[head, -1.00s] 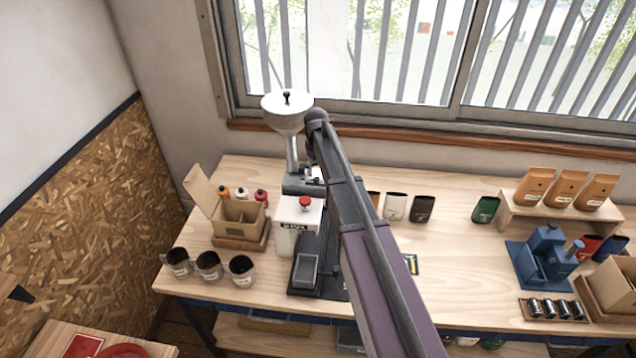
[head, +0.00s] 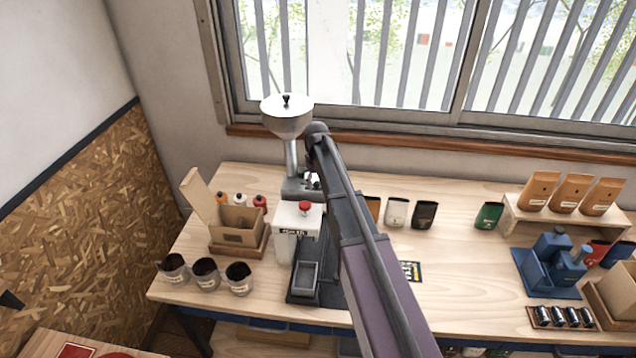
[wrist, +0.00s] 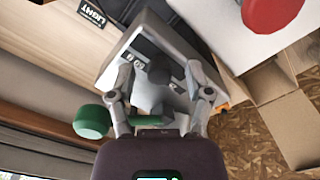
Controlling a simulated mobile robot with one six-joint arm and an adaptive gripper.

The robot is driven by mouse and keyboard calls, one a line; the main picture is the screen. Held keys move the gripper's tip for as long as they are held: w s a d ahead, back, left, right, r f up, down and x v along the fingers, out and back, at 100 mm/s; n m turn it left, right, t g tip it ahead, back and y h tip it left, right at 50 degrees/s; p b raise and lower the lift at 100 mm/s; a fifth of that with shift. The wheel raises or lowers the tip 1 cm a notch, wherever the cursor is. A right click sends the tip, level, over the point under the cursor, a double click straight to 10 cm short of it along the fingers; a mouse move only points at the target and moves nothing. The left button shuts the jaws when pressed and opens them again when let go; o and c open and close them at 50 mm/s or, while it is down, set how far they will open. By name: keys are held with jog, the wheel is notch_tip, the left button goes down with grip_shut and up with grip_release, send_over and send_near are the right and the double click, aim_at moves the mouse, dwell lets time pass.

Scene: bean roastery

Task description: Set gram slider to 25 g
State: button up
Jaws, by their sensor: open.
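The dosing machine stands at the back left of the bench, with a white hopper (head: 287,115), a white box with a red button (head: 305,207) and a grey tray (head: 306,277). In the wrist view, a pale housing with a dark marked panel (wrist: 141,45) lies ahead of my gripper (wrist: 160,78). The panel's marks are too blurred to read surely, so the slider's setting is unclear. In the head view my arm hides the gripper and slider.
A green knob on a rod (wrist: 92,121) sits close by my left finger in the wrist view. Labelled cups (head: 206,274) and an open carton (head: 238,226) stand left of the machine. Several bags (head: 397,212) stand right of my arm.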

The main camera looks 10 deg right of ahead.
aim_at(306, 188)
grip_shut()
jog(key=shift+w+a, duration=0.25)
jog(key=shift+a, duration=0.55)
jog(key=shift+w+a, duration=0.25)
jog(key=shift+a, duration=0.55)
grip_release()
jog(key=shift+a, duration=0.15)
jog(key=shift+r, duration=0.15)
